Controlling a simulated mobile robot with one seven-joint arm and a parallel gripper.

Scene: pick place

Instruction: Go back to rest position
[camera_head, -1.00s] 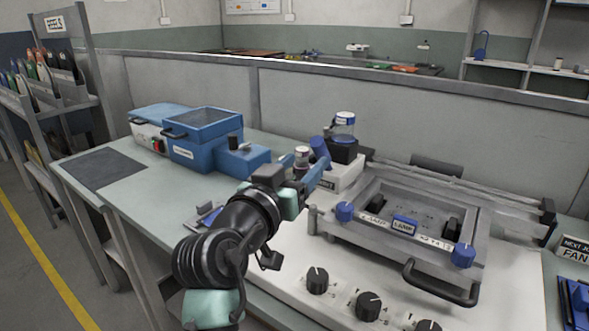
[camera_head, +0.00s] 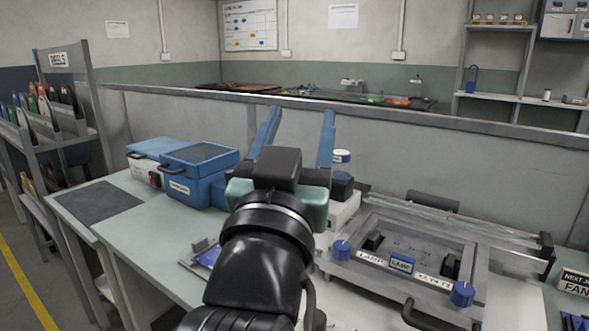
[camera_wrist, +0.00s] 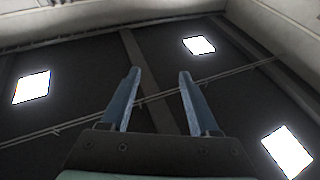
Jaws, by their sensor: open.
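My gripper (camera_head: 296,138) is raised above the workbench in the head view, with its two blue fingers spread apart and pointing up. Nothing is between the fingers. In the wrist view my gripper (camera_wrist: 158,88) is also open and empty, with the dark ceiling and bright lamp panels beyond it. My arm covers part of the bench's middle in the head view.
A blue box machine (camera_head: 200,178) stands at the bench's back left. A grey fixture (camera_head: 490,262) with blue knobs fills the right side. A jar with a blue-and-white top (camera_head: 342,157) stands behind my gripper. A low partition (camera_head: 420,150) runs behind the bench.

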